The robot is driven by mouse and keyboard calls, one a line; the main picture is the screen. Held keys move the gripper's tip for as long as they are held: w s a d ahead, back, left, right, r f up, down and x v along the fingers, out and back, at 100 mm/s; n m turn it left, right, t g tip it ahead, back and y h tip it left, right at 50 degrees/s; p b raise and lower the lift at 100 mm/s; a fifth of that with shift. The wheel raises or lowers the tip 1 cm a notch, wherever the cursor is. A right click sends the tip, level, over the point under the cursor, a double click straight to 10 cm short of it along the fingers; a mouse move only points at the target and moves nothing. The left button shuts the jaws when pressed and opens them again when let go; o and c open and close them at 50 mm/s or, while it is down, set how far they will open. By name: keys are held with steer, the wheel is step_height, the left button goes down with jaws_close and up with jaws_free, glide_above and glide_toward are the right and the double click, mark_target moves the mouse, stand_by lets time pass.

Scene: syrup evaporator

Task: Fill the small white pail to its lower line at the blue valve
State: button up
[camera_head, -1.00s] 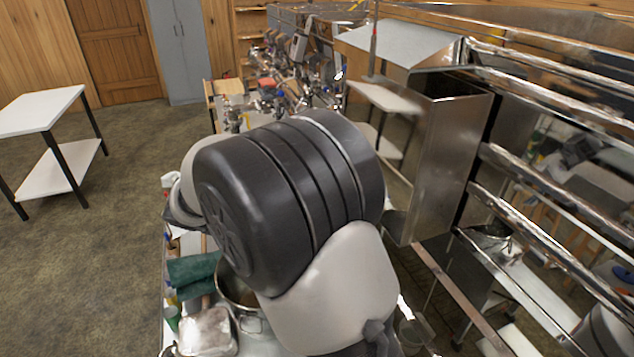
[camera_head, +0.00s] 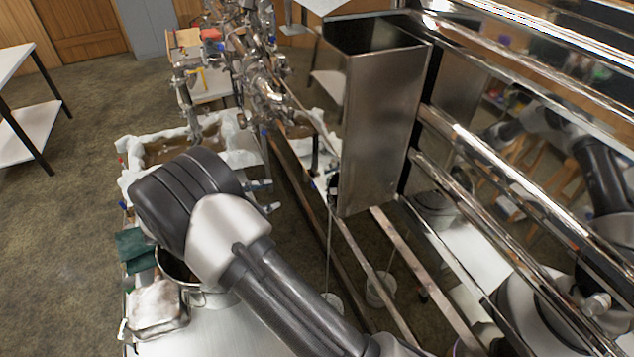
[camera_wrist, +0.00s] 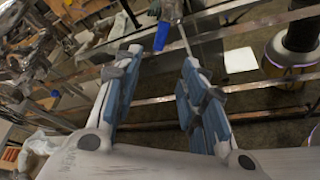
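My gripper (camera_wrist: 160,65) is open and empty in the wrist view, its two blue-padded fingers well apart. In the head view its fingers (camera_head: 265,196) show partly beyond my dark wrist. A blue valve handle (camera_wrist: 161,37) is just beyond the gap between the fingertips in the wrist view; I cannot tell how far. Two small white pails, one with a wire handle (camera_head: 379,290) and one partly hidden (camera_head: 333,303), are low among the rails. Their lines and contents cannot be made out.
The tall steel box (camera_head: 378,125) and shiny pipes (camera_head: 500,205) stand close on the right. A pot (camera_head: 178,268) and a cloth-covered block (camera_head: 158,305) are on the near surface. A trough of brown liquid (camera_head: 165,150) lies beyond my wrist. Floor at left is open.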

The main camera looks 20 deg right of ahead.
mark_target(314, 185)
steer(key=b+x, duration=0.2)
steer(key=x, duration=1.3)
steer(key=shift+d+f, duration=0.15)
steer(key=shift+d, duration=0.15)
steer(key=shift+c, duration=0.5)
jaws_close()
